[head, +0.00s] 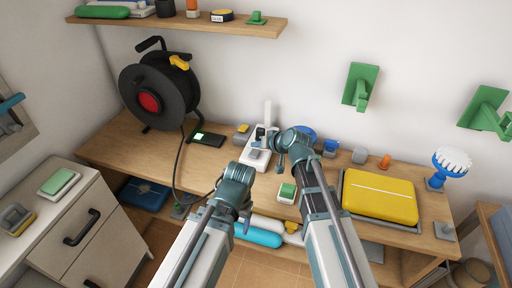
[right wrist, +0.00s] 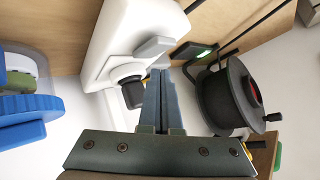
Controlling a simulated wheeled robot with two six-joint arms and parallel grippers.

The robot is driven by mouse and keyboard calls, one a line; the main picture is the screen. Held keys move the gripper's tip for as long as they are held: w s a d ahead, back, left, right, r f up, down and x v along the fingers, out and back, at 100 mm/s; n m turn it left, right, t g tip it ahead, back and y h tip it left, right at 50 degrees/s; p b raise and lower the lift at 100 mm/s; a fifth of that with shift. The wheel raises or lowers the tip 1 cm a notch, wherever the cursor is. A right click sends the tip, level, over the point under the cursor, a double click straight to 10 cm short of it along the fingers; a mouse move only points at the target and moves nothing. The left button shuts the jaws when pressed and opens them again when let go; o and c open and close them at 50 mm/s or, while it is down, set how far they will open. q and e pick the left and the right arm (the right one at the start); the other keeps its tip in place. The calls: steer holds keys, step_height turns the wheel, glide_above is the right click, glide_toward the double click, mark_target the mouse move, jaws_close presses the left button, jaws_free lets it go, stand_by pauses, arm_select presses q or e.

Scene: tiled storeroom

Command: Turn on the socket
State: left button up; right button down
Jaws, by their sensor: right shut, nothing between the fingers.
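The white socket unit (head: 256,157) stands on the wooden worktop. In the right wrist view the white socket unit (right wrist: 112,40) fills the upper left, with a grey rocker-like switch (right wrist: 154,47) and a dark round outlet with a black plug (right wrist: 131,94) at it. My right gripper (head: 264,138) is at the unit in the head view. In the right wrist view its fingers (right wrist: 160,75) are together and empty, their tips close below the switch; I cannot tell whether they touch it. My left arm's end (head: 240,192) is in front of the worktop; its fingers cannot be made out.
A black cable reel (head: 158,90) stands at the left, its cable hanging down. A black box with a green light (head: 207,138) lies beside it. A shelf (head: 180,25) is above.

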mark_target(256, 155)
steer(key=shift+r, duration=0.2)
steer(key=r+p, duration=0.2)
steer(key=s+r+p, duration=0.1)
steer(key=r+p, duration=0.2)
steer(key=shift+a, duration=0.15)
steer(key=shift+f, duration=0.15)
stand_by(0.3)
steer(key=s+d+f+g+h+p, duration=0.1)
steer(key=s+g+h, duration=0.1)
steer(key=s, duration=0.6)
steer(key=s+d+f+n+g+h+p, duration=0.1)
steer(key=s+d+f+g+h, duration=0.1)
steer(key=s, duration=0.7)
steer(key=s+d+f+n+g+h, duration=0.1)
steer(key=s+g+h, duration=0.3)
steer(key=s, duration=0.4)
steer(key=shift+s+d+f+p, duration=0.2)
steer(key=shift+d+f+p, duration=0.2)
steer(key=shift+d+f, duration=0.3)
